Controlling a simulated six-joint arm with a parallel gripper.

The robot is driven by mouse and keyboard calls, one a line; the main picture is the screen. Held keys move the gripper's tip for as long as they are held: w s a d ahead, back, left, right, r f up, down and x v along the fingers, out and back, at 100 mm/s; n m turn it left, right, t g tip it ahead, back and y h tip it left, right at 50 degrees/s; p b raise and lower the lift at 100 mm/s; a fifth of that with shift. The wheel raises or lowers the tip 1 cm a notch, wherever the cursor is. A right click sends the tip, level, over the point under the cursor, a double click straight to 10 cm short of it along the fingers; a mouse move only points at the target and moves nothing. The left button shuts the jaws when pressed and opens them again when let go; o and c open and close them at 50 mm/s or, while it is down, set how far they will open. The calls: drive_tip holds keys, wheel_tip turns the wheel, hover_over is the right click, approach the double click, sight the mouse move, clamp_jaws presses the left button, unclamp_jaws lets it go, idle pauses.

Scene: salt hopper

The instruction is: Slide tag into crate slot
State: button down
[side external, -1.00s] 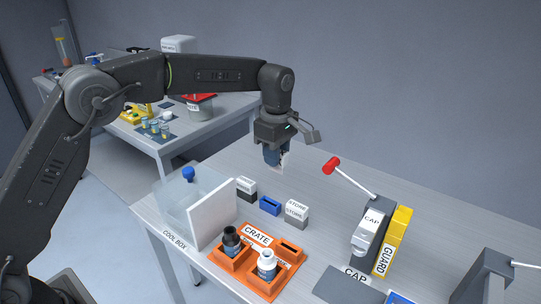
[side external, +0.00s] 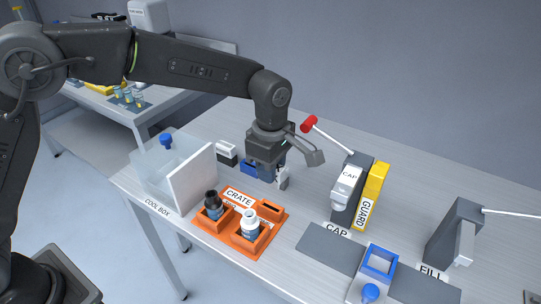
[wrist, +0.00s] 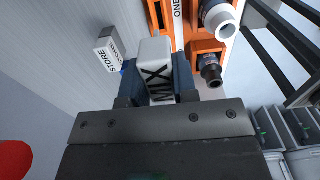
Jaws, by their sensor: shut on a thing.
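My gripper (side external: 275,178) is shut on a white tag (side external: 284,177) and holds it above the table, behind the crate. In the wrist view the tag (wrist: 157,65) sits between two blue fingers, with dark letters on its near part, partly cut off by the gripper body. The orange crate (side external: 222,238) holds a black-capped bottle (side external: 213,206) and a white-capped bottle (side external: 250,224). Its raised block with a dark slot (side external: 270,209) is at the right rear. In the wrist view, orange crate parts (wrist: 203,47) lie beyond the tag; whether the tag lines up with the slot cannot be told.
A STORE block (wrist: 108,45) stands close to the gripper. The cool box (side external: 188,185) is left. The CAP station (side external: 346,190) and yellow guard (side external: 373,190) stand right, with a red-knobbed lever (side external: 309,124).

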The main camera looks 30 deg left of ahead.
drive_tip(key=shift+f, duration=0.15)
drive_tip(key=shift+f, duration=2.8)
drive_tip(key=shift+f, duration=1.9)
drive_tip(key=shift+c, duration=1.7)
unclamp_jaws()
drive_tip(key=shift+r, duration=0.15)
drive_tip(key=shift+r, duration=2.9)
drive_tip(key=shift+r, duration=0.1)
